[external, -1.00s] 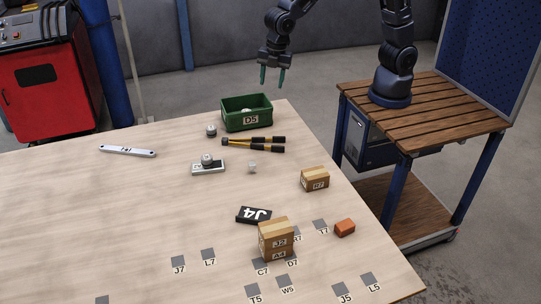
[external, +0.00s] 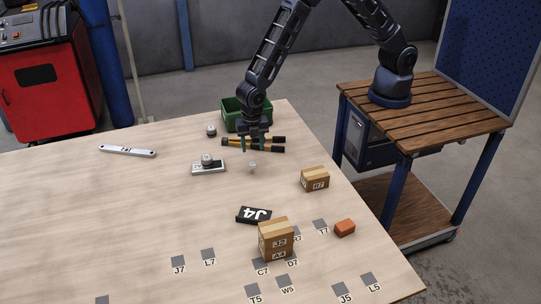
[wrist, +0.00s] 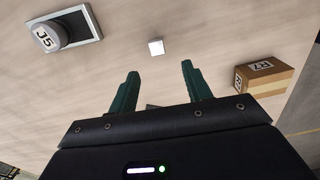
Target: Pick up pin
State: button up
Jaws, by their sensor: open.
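A small pale grey piece (external: 252,167), which looks like the pin, stands on the wooden table; its exact shape is too small to tell. In the wrist view the same piece (wrist: 156,47) shows as a light square, beyond my fingertips and roughly between them. My gripper (external: 257,147) points down over the table, near the yellow-and-black tool and a little behind the pale piece. Its green fingers (wrist: 160,70) are apart with nothing between them. The gripper does not touch the pale piece.
The green bin D5 (external: 230,113) stands behind the gripper, partly hidden. The yellow-and-black pliers-like tool (external: 232,142) lies under it. A grey plate with a round knob (external: 208,168) is to the left, box R7 (external: 315,178) to the right.

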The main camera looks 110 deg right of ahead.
aim_at(251, 164)
notch_tip(251, 164, down, 5)
jog(key=shift+w+d+f, duration=0.1)
jog(key=shift+d+f, duration=0.05)
jog(key=shift+f, duration=1.15)
jog(key=shift+w+d+f, duration=0.1)
jog(key=shift+d+f, duration=0.05)
jog(key=shift+f, duration=1.15)
jog(key=shift+c, duration=0.2)
grip_shut()
